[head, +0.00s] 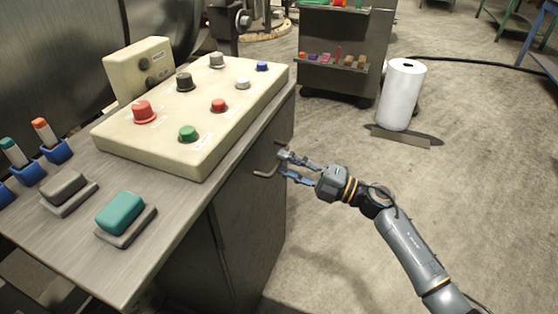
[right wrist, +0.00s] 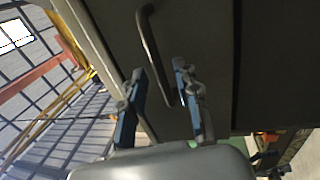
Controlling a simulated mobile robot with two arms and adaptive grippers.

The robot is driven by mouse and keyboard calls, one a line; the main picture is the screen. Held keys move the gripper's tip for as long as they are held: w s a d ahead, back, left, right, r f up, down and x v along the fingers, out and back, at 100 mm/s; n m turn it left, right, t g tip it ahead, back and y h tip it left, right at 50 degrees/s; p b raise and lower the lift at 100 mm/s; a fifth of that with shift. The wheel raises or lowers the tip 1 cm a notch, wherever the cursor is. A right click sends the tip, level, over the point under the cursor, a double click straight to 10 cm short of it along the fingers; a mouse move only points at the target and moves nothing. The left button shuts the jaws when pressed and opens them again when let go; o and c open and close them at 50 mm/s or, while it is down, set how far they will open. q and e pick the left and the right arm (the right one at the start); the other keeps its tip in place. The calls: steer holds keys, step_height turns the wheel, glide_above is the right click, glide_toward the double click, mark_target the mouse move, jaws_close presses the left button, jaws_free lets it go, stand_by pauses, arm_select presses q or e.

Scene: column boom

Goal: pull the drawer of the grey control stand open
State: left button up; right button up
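The grey control stand (head: 245,215) fills the left of the head view, its front facing right. A bent bar handle (head: 265,174) sticks out from its front, below the top edge. The drawer front looks flush with the stand. My right gripper (head: 281,166) is open, its fingertips close to the handle. In the right wrist view, the handle (right wrist: 153,52) runs down toward the gap between the two open fingers (right wrist: 158,75). I cannot tell whether either finger touches it. My left gripper is not in view.
A cream button panel (head: 190,115) sits on the stand, with teal (head: 120,213) and grey (head: 63,186) blocks nearer. A dark cart (head: 343,45) and a white roll (head: 402,95) stand behind. The floor right of the stand is mostly clear.

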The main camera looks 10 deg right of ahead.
steer(key=shift+x, duration=1.1)
jaws_close()
